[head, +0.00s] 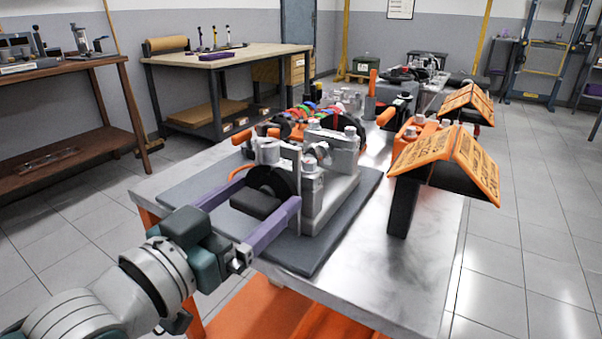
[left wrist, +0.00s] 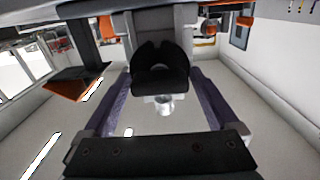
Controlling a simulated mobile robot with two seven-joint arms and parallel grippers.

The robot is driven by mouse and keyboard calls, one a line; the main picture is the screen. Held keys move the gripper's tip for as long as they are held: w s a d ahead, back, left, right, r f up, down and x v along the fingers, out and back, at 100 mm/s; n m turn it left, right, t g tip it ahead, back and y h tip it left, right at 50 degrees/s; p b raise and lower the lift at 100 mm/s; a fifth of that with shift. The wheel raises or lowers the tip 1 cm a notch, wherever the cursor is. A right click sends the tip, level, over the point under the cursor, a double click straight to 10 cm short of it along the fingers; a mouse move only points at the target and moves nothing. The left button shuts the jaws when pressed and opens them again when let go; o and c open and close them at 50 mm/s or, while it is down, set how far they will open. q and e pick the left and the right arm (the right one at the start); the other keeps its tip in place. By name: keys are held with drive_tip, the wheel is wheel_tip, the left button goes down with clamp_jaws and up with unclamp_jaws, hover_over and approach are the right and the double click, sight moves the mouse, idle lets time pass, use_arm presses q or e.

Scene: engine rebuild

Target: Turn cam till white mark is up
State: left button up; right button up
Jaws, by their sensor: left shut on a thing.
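The cam (head: 272,182) is a black rounded part with a blocky lower section, at the near end of a grey block (head: 330,187) in the head view. My left gripper (head: 268,192) reaches in from the lower left, its two long purple fingers on either side of the cam, shut on it. In the left wrist view the notched black cam (left wrist: 160,72) lies between the purple fingers (left wrist: 160,88). A small pale cylinder (left wrist: 164,104) shows at its edge; I cannot tell whether it is the white mark. My right gripper is not in view.
The block stands on a grey mat (head: 305,264) on a metal bench (head: 385,275). Orange manuals (head: 435,155) stand tented to the right. Coloured parts (head: 300,118) crowd behind the block. The bench's front right is clear.

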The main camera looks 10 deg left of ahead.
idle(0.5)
use_arm(q)
drive_tip(key=o, duration=1)
drive_tip(key=p+v, duration=0.1)
drive_tip(key=v, duration=0.9)
drive_tip(key=shift+p, duration=0.35)
